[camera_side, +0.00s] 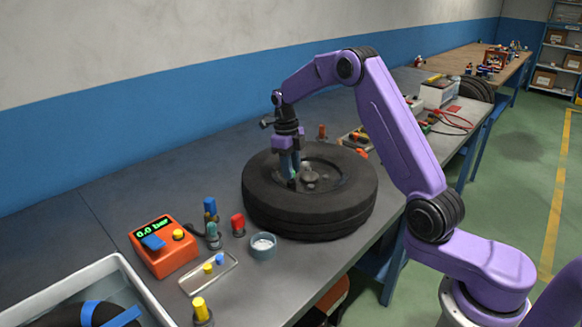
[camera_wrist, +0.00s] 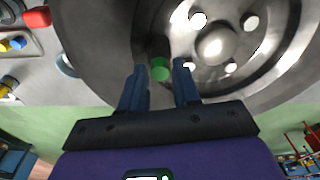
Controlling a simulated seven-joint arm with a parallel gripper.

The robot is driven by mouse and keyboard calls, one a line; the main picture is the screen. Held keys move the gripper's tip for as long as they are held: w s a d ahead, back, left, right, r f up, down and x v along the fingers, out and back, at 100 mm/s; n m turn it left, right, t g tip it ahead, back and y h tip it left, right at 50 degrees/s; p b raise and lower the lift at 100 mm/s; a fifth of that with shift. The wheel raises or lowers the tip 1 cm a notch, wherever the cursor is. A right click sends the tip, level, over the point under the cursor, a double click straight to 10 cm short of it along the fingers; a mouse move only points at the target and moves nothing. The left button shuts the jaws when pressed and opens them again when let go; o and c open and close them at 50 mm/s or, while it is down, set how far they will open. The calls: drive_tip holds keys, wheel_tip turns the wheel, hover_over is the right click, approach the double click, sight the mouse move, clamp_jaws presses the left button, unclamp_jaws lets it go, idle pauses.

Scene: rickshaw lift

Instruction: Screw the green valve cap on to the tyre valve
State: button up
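The tyre (camera_side: 310,210) lies flat on the bench with its metal wheel facing up; it also fills the upper part of the wrist view (camera_wrist: 95,40). The green valve cap (camera_wrist: 160,70) sits at the wheel's rim, between the tips of my gripper (camera_wrist: 159,78). A gap shows on each side of the cap, so my gripper is open around it and not closed on it. In the side view my gripper (camera_side: 291,172) points down inside the tyre's near-left inner edge. The valve stem is hidden under the cap and fingers; I cannot tell how the cap sits on it.
Left of the tyre are an orange pressure gauge (camera_side: 163,248) reading 0.0 bar, a small round dish (camera_side: 263,246), a red-capped piece (camera_side: 238,224), a blue-capped piece (camera_side: 210,208) and a clear tray (camera_side: 208,273). A grey bin (camera_side: 128,268) stands front left. Bare bench lies behind the gauge.

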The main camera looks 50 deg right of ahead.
drive_tip(key=n, duration=0.6)
drive_tip(key=shift+h, duration=0.4)
drive_tip(key=n+t, duration=0.1)
drive_tip(key=n, duration=0.5)
drive_tip(key=c, duration=0.6)
drive_tip(key=shift+o, duration=0.2)
drive_tip(key=m, duration=0.6)
drive_tip(key=shift+g, duration=0.3)
drive_tip(key=m, duration=0.6)
drive_tip(key=shift+y, duration=0.4)
